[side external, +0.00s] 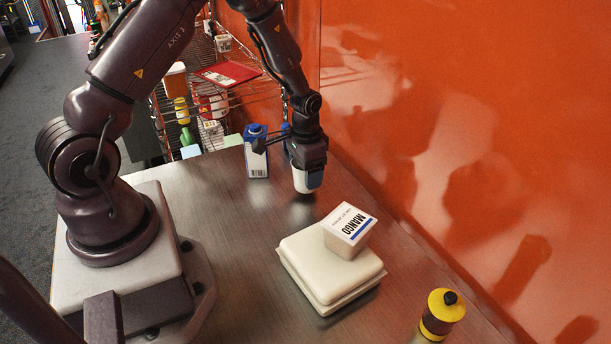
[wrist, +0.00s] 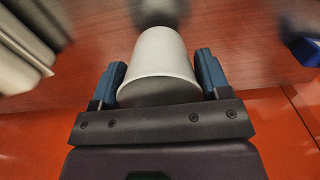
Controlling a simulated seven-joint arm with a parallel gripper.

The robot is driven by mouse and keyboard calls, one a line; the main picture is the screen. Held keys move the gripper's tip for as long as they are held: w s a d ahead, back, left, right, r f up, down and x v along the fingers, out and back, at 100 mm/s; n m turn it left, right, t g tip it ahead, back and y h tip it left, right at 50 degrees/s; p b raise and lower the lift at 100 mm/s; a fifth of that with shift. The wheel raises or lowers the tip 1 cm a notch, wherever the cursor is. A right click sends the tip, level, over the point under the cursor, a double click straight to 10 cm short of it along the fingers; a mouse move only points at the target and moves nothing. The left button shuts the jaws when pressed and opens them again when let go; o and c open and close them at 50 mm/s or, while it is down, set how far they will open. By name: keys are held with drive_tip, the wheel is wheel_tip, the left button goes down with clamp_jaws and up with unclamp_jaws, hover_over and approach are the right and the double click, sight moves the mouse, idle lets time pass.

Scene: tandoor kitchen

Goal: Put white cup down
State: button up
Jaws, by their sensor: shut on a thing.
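The white cup (side external: 307,181) is in my gripper (side external: 306,160), near the back of the metal table (side external: 225,215) in the side external view. My gripper is shut on the cup, which hangs a little above the tabletop with a dark shadow below it. In the wrist view the white cup (wrist: 160,60) sits between the two blue fingertips (wrist: 160,85) of my gripper.
A blue and white carton (side external: 257,155) stands left of the cup. An orange wall (side external: 450,130) borders the table.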

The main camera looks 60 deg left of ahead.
drive_tip(key=shift+f, duration=0.9)
drive_tip(key=shift+f, duration=0.1)
drive_tip(key=o, duration=0.9)
drive_tip(key=s+d+r+t, duration=0.1)
drive_tip(key=d+r, duration=0.1)
drive_tip(key=r, duration=0.8)
drive_tip(key=s+d+r, duration=0.1)
drive_tip(key=d+r, duration=0.1)
drive_tip(key=r, duration=0.9)
drive_tip(key=s+d+r+t, duration=0.1)
drive_tip(key=s+d+r, duration=0.2)
drive_tip(key=s+r, duration=0.1)
drive_tip(key=s+d+r+t, duration=0.2)
drive_tip(key=s+d+r, duration=0.1)
drive_tip(key=s, duration=0.3)
drive_tip(key=s+d+r+t, duration=0.1)
drive_tip(key=s+d+r, duration=0.2)
drive_tip(key=s, duration=0.3)
drive_tip(key=shift+r+t, duration=0.3)
drive_tip(key=shift+r, duration=0.55)
